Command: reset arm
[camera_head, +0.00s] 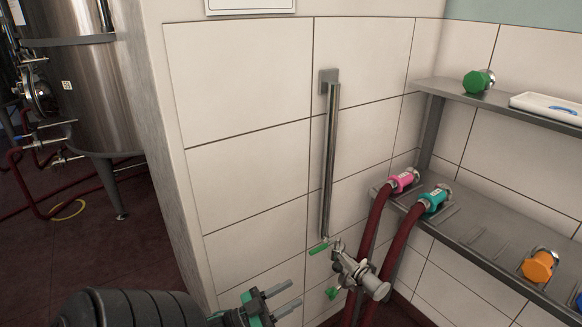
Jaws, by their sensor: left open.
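My left gripper (286,298) is at the bottom centre, with two grey fingers apart and nothing visible between them. My dark left arm comes in from the lower left. The gripper is left of a metal valve fitting (357,271) with green handles, with a gap in the picture between them. A vertical steel pipe (331,160) on the tiled wall runs down towards this fitting. My right gripper does not show.
Two dark red hoses, with a pink coupling (402,180) and a teal coupling (434,199), hang from the lower shelf (480,230). An orange coupling (540,265) sits there too. The upper shelf holds a green coupling (478,81) and a white tray (548,107). A steel tank (105,90) stands at left.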

